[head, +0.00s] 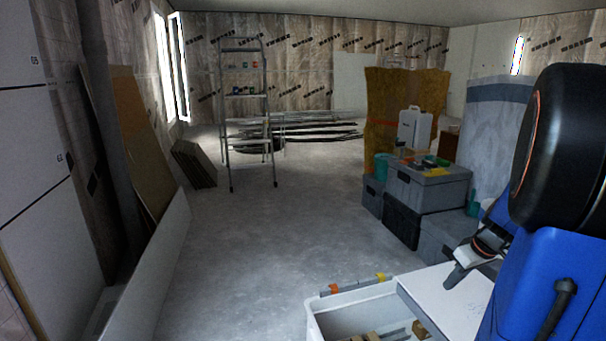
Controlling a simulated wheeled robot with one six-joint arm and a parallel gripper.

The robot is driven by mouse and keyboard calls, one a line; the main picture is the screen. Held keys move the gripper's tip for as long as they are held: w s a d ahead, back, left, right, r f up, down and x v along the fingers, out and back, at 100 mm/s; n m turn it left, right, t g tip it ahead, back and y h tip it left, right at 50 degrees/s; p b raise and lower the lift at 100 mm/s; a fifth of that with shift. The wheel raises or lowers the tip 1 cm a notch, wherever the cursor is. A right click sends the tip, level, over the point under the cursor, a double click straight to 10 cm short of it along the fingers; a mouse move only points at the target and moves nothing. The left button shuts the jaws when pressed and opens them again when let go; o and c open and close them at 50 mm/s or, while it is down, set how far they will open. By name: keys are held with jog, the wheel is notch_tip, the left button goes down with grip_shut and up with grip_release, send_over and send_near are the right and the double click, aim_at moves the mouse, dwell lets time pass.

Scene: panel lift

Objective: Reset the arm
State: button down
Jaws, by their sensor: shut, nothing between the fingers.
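My arm fills the right edge, with a blue link and a large black joint. My gripper (458,274) shows small at the lower right, partly hidden behind the blue link. Its narrow grey end points down and to the left, above a flat white surface (455,312). It is shut and holds nothing. The picture does not make clear whether the tip touches that surface.
A light grey crate (313,322) with wooden blocks inside is at the bottom centre. Stacked grey boxes (427,190) stand at right. A stepladder (228,130) is farther back. White panels (160,265) lean along the left wall. The middle floor is clear.

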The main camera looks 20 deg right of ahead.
jog(key=s+a+r, duration=0.1)
jog(key=a+r, duration=0.2)
jog(key=a, duration=0.6)
jog(key=s+a+r, duration=0.1)
jog(key=a+r, duration=0.2)
jog(key=a, duration=0.7)
jog(key=s+a+r, duration=0.1)
jog(key=s+a, duration=0.8)
jog(key=a, duration=0.1)
jog(key=shift+s+a+m+t+h, duration=0.25)
jog(key=shift+a+m+t+h, duration=0.1)
jog(key=shift+m+t+h, duration=0.05)
